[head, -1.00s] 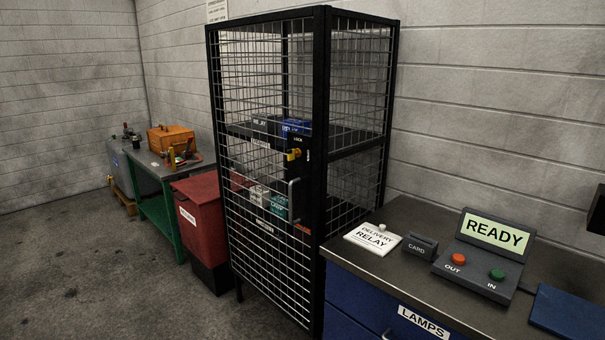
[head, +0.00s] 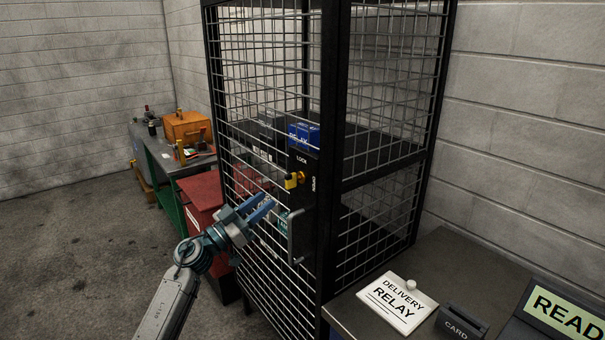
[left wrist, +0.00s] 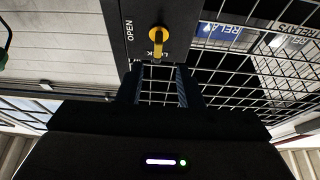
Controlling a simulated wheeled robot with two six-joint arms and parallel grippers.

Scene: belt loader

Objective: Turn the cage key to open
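The cage key (head: 292,181) is yellow and sits in a black lock plate (head: 301,206) on the cage door. The plate reads LOCK above the key and OPEN at its right. In the left wrist view the key (left wrist: 157,42) has its handle in line with the LOCK word, partly covering it. My left gripper (head: 264,207) is in front of the door, below and left of the key. Its fingers (left wrist: 160,84) are apart with only mesh showing between them, and the key is beyond their tips, not touched. My right gripper is out of view.
A metal door handle (head: 293,237) stands out just below the key, close to the left gripper. The wire cage (head: 334,150) holds boxes, one blue (head: 303,134). A red bin (head: 203,198) stands left. A counter with a delivery relay card (head: 397,303) is at right.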

